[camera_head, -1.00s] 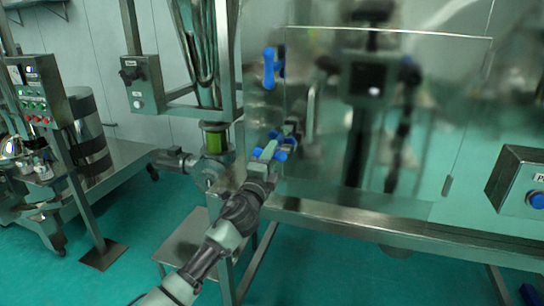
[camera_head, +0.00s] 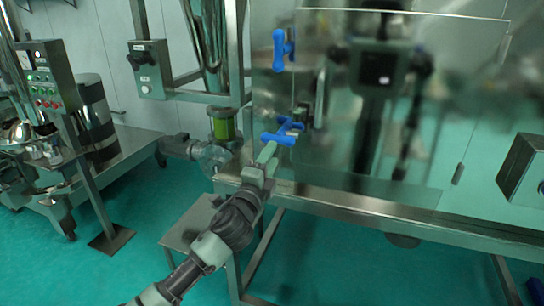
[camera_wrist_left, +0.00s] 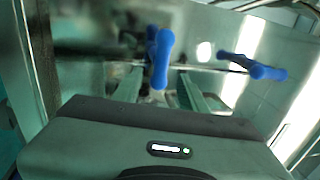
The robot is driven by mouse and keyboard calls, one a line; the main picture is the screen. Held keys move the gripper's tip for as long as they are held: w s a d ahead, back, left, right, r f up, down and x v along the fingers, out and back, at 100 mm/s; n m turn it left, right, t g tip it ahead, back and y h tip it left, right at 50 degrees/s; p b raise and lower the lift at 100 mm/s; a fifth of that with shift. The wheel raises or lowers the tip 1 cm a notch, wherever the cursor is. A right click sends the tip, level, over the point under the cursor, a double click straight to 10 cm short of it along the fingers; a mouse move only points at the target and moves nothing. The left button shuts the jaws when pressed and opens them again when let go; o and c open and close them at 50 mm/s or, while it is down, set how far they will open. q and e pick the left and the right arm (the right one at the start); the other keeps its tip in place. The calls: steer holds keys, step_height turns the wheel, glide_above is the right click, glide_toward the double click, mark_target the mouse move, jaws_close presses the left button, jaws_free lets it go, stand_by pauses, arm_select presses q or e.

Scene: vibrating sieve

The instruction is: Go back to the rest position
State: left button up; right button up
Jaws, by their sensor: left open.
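My left gripper (camera_head: 265,160) is in the middle of the head view, in front of the glossy cabinet panel. It is open, and nothing shows between its fingers. Just beyond its fingertips is a lower blue handle (camera_head: 280,137). An upper blue handle (camera_head: 279,50) sits higher on the panel. In the left wrist view the two fingers (camera_wrist_left: 163,98) stand apart, with one blue handle (camera_wrist_left: 161,60) appearing between them and another blue handle (camera_wrist_left: 262,71) to the right. I cannot tell whether a finger touches the lower handle. My right gripper is not clearly seen.
The glossy panel (camera_head: 450,110) mirrors my body. A metal frame rail (camera_head: 350,205) runs below it. A control box (camera_head: 44,75) stands at the left, a smaller box (camera_head: 147,70) nearer the middle, and a low metal step (camera_head: 190,228) below my arm. Green floor (camera_head: 130,265) is open at the front left.

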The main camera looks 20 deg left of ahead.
arm_select(q)
steer(key=s+a+f+n+g+y, duration=0.1)
steer(key=a+f+n+g, duration=0.15)
steer(key=f, duration=1.15)
steer(key=s+a+f+n+g, duration=0.1)
steer(key=s+f+n+g, duration=0.15)
steer(key=f, duration=1.15)
steer(key=s+f+n+g, duration=0.25)
steer(key=s+f, duration=0.35)
steer(key=f, duration=0.5)
steer(key=s+f+n+g, duration=0.1)
steer(key=s+f+g, duration=0.2)
steer(key=s+f, duration=0.6)
steer(key=s+f+n+g, duration=0.4)
steer(key=s+f, duration=1.3)
steer(key=s, duration=0.1)
steer(key=s+d+f+n+g, duration=0.1)
steer(key=s+f, duration=0.3)
steer(key=s, duration=0.9)
steer(key=s+d+f+n+g, duration=0.1)
steer(key=s+f+n+g, duration=0.1)
steer(key=s, duration=1.1)
steer(key=shift+f+n+g, duration=0.35)
steer(key=shift+f+g, duration=0.5)
steer(key=shift+f, duration=0.05)
steer(key=shift+w+d, duration=0.1)
steer(key=shift+w, duration=0.05)
